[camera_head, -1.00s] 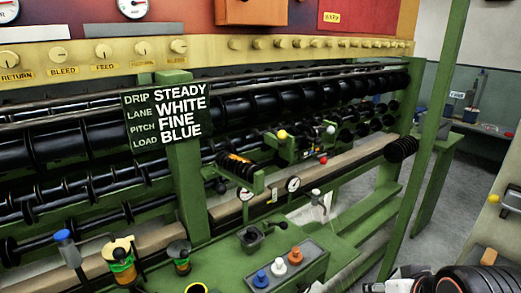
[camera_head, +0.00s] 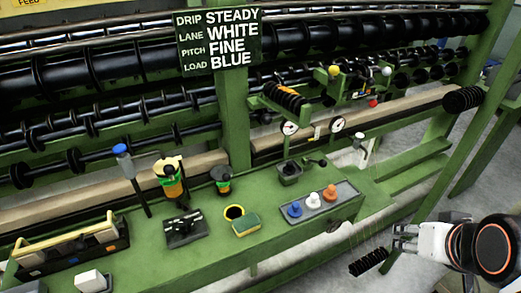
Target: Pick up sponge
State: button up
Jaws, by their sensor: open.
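The sponge (camera_head: 246,225), yellow with a green side, lies flat on the green bench top (camera_head: 290,237). My gripper (camera_head: 397,239) is at the lower right, out past the bench edge. It is open, with nothing visible between its fingers, and well apart from the sponge.
A grey tray with blue, white and orange knobs (camera_head: 312,199) lies right of the sponge. A black clamp-like block (camera_head: 184,229) is left of it. A blue-topped lever (camera_head: 131,175) and a black toolbox (camera_head: 72,247) stand farther left. A green post (camera_head: 480,145) rises at right.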

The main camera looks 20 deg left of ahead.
aim_at(247, 224)
jog(key=u, duration=1.25)
